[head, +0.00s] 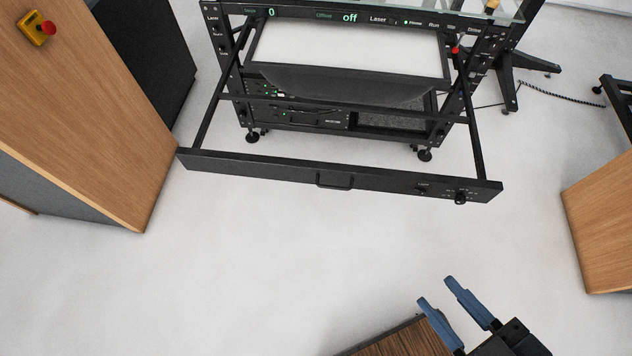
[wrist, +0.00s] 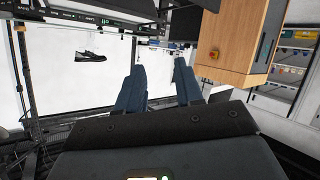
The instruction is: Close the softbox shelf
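The softbox shelf (head: 270,168) is pulled far out of the black turntable frame in the head view. Its long black front bar has a small handle (head: 334,181) in the middle and a knob with small markings near the right end. Two side rails run back from the bar to the frame, with a white panel (head: 345,50) behind. My gripper (head: 436,292) is at the lower right, in front of the bar and apart from it. Its two blue fingers are spread with nothing between them. They also show spread in the wrist view (wrist: 158,66).
A wooden cabinet (head: 85,110) with a yellow-and-red emergency button (head: 37,28) stands at the left. Another wooden piece (head: 600,225) is at the right edge. A black stand (head: 507,80) and cable are at the back right. The pale floor before the shelf is clear.

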